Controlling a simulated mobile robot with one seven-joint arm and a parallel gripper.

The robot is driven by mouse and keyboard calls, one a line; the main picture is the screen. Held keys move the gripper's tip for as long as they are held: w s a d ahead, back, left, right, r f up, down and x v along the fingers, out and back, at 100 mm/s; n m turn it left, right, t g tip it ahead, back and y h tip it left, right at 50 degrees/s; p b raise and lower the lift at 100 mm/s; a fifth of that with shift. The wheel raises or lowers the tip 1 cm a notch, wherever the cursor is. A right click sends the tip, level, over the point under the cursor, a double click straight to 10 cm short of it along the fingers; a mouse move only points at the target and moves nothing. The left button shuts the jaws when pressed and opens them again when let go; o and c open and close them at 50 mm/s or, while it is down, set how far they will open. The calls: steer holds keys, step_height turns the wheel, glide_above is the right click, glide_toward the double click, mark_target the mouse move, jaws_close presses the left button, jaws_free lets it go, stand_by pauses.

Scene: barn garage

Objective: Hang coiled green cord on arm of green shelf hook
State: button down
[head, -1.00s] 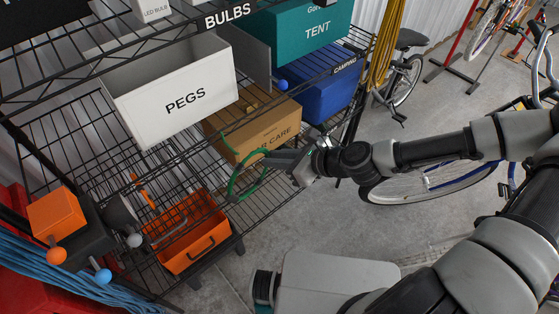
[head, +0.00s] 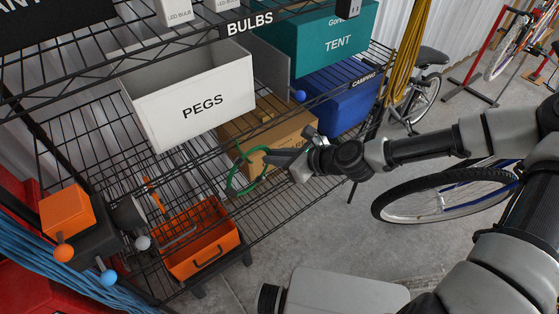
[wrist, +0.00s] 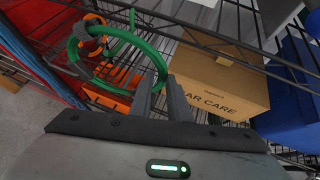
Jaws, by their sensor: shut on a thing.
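The coiled green cord (head: 231,181) is a loose ring hanging in front of the wire shelf, left of the CAR CARE box. In the wrist view the cord (wrist: 163,68) loops ahead and left of the fingers, with a dark band on its far side. My gripper (head: 270,158) reaches in from the right and is shut on the near side of the ring; its two fingers (wrist: 160,92) show in the wrist view. A blue ball tip (head: 300,96) shows at the shelf front, right of the PEGS bin.
The white PEGS bin (head: 190,105) stands above left of the cord, and the cardboard CAR CARE box (head: 285,135) is behind my gripper. An orange tray (head: 205,245) is below. Ball-tipped hooks (head: 62,254) stick out at lower left.

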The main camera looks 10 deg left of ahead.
steer(key=shift+w+a+f+b, duration=0.6)
steer(key=shift+w+a+f, duration=0.15)
steer(key=shift+w+a, duration=0.25)
stand_by(0.3)
steer(key=c, duration=1.6)
jaws_free()
